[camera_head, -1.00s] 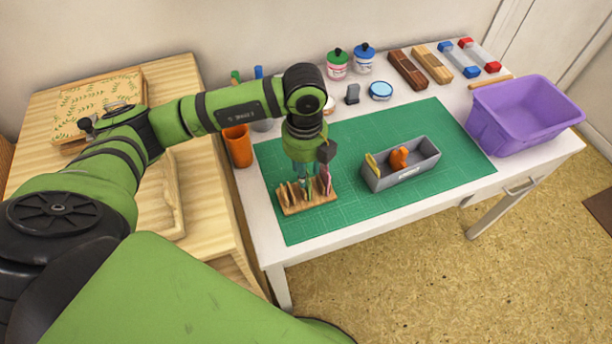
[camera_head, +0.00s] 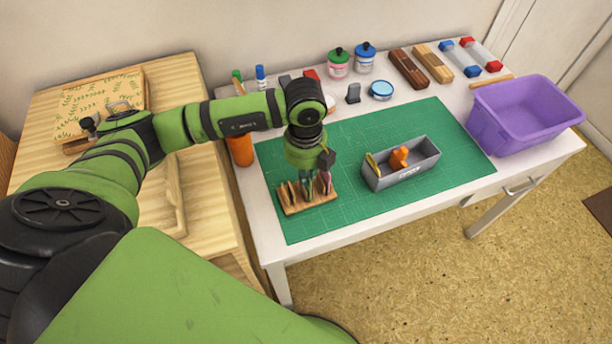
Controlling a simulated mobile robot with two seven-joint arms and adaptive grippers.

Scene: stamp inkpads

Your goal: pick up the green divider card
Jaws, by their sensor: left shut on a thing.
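A small wooden rack (camera_head: 309,207) stands at the left end of the green mat and holds several thin upright cards. A pink card (camera_head: 326,183) shows at its right side and brown cards (camera_head: 285,194) at its left. My left gripper (camera_head: 306,181) points down over the middle of the rack. It is shut on a thin green card, which appears to be the green divider card; the fingers and neighbouring cards hide most of it. I cannot tell whether the card is clear of its slot. My right gripper is not in view.
A grey box (camera_head: 411,174) with a yellow and an orange item stands on the mat (camera_head: 345,215). An orange cup (camera_head: 241,150) is left of the rack. Jars, ink pads and blocks line the back. A purple bin (camera_head: 522,118) stands at the right.

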